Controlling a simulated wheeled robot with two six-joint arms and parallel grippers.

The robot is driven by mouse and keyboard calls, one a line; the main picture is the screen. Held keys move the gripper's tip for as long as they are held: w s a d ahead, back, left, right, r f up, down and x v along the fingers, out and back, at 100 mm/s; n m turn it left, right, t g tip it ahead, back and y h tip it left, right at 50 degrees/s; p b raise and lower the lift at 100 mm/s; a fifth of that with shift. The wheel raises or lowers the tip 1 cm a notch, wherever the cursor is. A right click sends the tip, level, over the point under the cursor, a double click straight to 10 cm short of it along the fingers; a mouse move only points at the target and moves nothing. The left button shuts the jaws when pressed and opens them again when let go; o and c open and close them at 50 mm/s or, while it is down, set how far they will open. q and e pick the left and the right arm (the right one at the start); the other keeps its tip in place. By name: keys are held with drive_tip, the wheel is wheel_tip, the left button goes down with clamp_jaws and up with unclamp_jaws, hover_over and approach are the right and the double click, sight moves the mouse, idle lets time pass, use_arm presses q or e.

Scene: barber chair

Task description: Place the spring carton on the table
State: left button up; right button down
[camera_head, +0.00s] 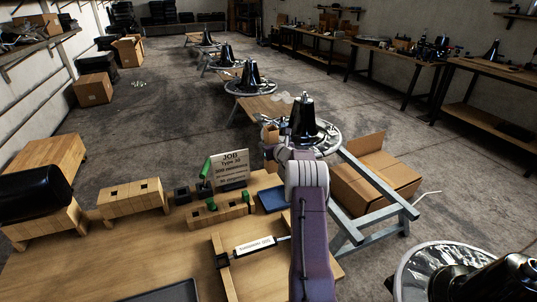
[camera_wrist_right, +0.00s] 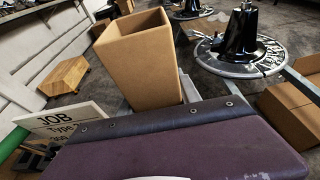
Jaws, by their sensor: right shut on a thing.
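The spring carton (camera_wrist_right: 140,65) is a tall, plain brown box, open at the top and tilted in the right wrist view. In the head view only a small part of the carton (camera_head: 270,132) shows past the end of my purple right arm. My right gripper (camera_head: 281,152) is shut on it and holds it in the air beyond the table's far edge; the fingers are mostly hidden. The inside I can see is bare. The wooden table (camera_head: 185,250) lies at the bottom of the head view. My left gripper is not in view.
On the table stand a JOB sign (camera_head: 229,168), wooden blocks with green parts (camera_head: 219,211), a blue tray (camera_head: 271,199) and a wooden frame (camera_head: 225,265). Beyond it are a chair base (camera_head: 305,125) on a grey stand and an open cardboard box (camera_head: 372,180).

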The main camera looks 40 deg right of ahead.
wheel_tip(320, 180, down, 4)
drive_tip(key=shift+r+b, duration=0.1)
drive_tip(key=shift+b, duration=0.45)
drive_tip(key=shift+f, duration=0.25)
drive_tip(key=c, duration=0.9)
unclamp_jaws()
drive_tip(key=shift+o, duration=0.2)
drive_tip(key=shift+r, duration=0.1)
